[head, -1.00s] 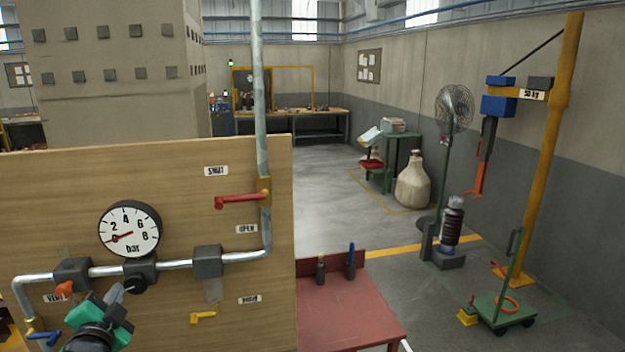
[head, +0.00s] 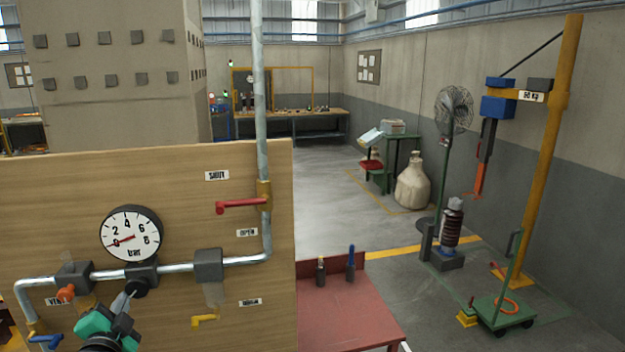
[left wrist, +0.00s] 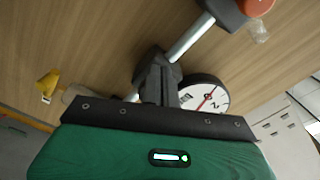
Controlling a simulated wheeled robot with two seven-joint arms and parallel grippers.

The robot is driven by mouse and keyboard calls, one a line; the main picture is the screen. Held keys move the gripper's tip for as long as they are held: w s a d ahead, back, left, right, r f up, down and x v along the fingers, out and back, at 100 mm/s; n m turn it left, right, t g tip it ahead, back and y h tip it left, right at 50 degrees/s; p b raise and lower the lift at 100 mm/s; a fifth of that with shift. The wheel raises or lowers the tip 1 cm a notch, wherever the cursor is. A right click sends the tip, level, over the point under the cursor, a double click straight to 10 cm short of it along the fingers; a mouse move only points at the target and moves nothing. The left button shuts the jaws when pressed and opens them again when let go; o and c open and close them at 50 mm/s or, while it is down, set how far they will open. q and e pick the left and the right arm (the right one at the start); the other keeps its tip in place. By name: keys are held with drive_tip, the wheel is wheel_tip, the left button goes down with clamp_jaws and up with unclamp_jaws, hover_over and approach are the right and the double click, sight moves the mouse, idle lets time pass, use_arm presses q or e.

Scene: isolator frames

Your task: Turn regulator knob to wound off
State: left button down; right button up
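The black regulator knob (head: 137,287) sits under the grey regulator body (head: 141,273) on the pipe of the wooden panel. A round white gauge (head: 131,235) marked bar stands above it, its red needle at the 0 mark. My left gripper (head: 130,294) has its fingertips at the knob's lower left; I cannot tell whether they touch it. In the left wrist view the dark fingers (left wrist: 157,88) point at the regulator and hide the knob, so their opening is unclear. The gauge also shows there (left wrist: 207,95). My right gripper is not in view.
The panel (head: 60,200) also carries a red lever (head: 240,204), an orange handle (head: 65,292), a blue handle (head: 45,341) and a yellow handle (head: 205,320). A red table (head: 345,310) stands to the right. Open floor lies beyond.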

use_arm(q)
drive_tip(key=shift+w+d+f+p, duration=0.1)
drive_tip(key=shift+d+f+p, duration=0.2)
drive_tip(key=shift+d+f, duration=0.15)
drive_tip(key=shift+d, duration=0.1)
idle(0.4)
drive_tip(key=shift+f, duration=0.15)
drive_tip(key=p+v, duration=0.1)
drive_tip(key=v, duration=0.5)
drive_tip(key=shift+a+f+p, duration=0.25)
drive_tip(key=shift+f+p, duration=0.05)
idle(0.3)
